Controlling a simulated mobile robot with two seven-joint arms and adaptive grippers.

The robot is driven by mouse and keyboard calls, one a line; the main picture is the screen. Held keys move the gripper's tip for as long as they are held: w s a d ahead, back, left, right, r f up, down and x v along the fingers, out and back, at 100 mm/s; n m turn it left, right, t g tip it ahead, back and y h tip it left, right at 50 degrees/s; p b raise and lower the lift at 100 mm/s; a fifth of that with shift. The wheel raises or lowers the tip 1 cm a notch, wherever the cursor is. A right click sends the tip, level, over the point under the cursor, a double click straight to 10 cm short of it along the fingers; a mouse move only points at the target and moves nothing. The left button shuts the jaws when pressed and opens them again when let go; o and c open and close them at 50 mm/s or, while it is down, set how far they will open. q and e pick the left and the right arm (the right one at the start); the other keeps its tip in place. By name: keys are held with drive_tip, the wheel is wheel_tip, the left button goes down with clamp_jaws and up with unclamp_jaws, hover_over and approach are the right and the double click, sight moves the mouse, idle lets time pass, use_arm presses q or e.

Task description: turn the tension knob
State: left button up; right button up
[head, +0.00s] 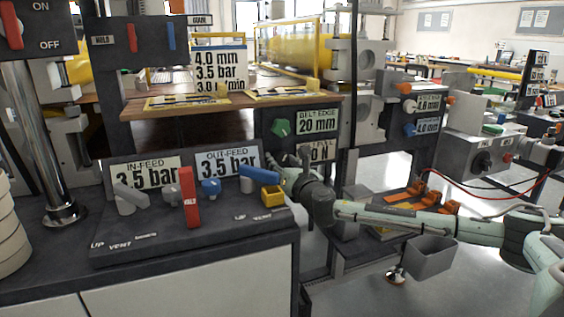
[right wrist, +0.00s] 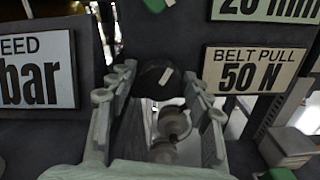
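The tension knob (right wrist: 155,77) is black with a white pointer mark. It sits on the dark panel left of the "BELT PULL 50 N" sign (right wrist: 254,69). In the right wrist view my right gripper (right wrist: 160,82) has its fingers spread, one on each side of the knob, with a visible gap at the right finger. Contact on the left side is hard to tell. In the head view my right gripper (head: 308,186) is at the panel below the "BELT EDGE 20 mm" sign (head: 318,121); it hides the knob and part of the belt pull sign. My left gripper is not in view.
A green knob (head: 281,128) sits just above on the same panel. To the left, the valve console (head: 150,245) carries a red lever (head: 189,198), blue and grey handles and a yellow block (head: 272,196). A grey bin (head: 430,258) is below my right forearm.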

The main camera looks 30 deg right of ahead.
drive_tip(key=c, duration=0.8)
drive_tip(key=shift+c, duration=0.2)
